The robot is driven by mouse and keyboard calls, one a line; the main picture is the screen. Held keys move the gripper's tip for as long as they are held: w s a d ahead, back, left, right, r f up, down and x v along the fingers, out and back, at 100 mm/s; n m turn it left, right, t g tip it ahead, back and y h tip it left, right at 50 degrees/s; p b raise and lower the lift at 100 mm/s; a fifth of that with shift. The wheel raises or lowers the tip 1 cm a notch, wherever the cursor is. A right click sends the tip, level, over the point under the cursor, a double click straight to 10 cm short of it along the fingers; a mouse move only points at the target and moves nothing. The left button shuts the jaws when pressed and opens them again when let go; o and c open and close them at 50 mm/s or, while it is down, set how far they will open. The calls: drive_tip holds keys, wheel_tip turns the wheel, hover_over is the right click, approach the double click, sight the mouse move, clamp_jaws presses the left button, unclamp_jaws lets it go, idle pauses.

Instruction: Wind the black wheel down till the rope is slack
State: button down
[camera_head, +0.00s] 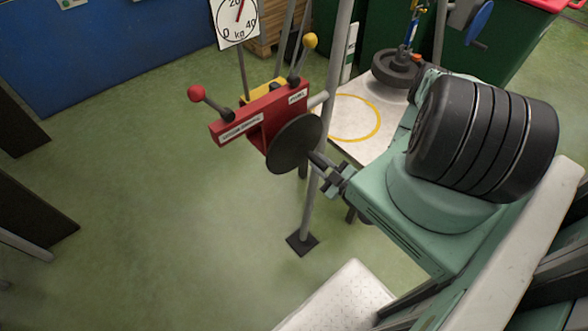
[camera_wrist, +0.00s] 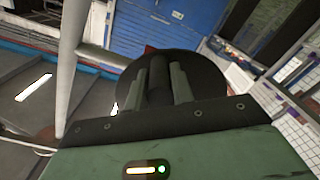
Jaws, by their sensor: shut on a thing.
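The black wheel (camera_head: 292,146) is a dark disc on the side of a red labelled box on a post. It also shows ahead in the wrist view (camera_wrist: 207,78). My gripper (camera_head: 328,172) is shut on the wheel's dark handle (camera_wrist: 158,80), which sits between both fingers in the wrist view. A dark round weight (camera_head: 396,70) hangs or rests at the white plate with a yellow ring (camera_head: 341,141); I cannot tell if it touches. A blue and yellow hook piece (camera_head: 407,45) is above it. The rope's tension cannot be made out.
A red-knobbed lever (camera_head: 196,93) and a yellow-knobbed lever (camera_head: 310,41) stick out from the red box (camera_head: 238,128). A white kg dial (camera_head: 237,20) has its red needle right of the 20. A grey post (camera_head: 324,135) stands close by my gripper.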

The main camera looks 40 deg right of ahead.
drive_tip(key=shift+d+r+n+p, duration=0.5)
drive_tip(key=shift+n+p, duration=0.3)
drive_tip(key=shift+d+r+n+p, duration=0.65)
drive_tip(key=shift+n+p, duration=0.45)
drive_tip(key=shift+p, duration=0.35)
drive_tip(key=shift+r, duration=0.1)
drive_tip(key=shift+d+r+n+p, duration=0.3)
drive_tip(key=shift+r+n+p, duration=0.35)
drive_tip(key=shift+n+p, duration=0.5)
drive_tip(key=shift+r+p, duration=0.1)
drive_tip(key=shift+p, duration=0.25)
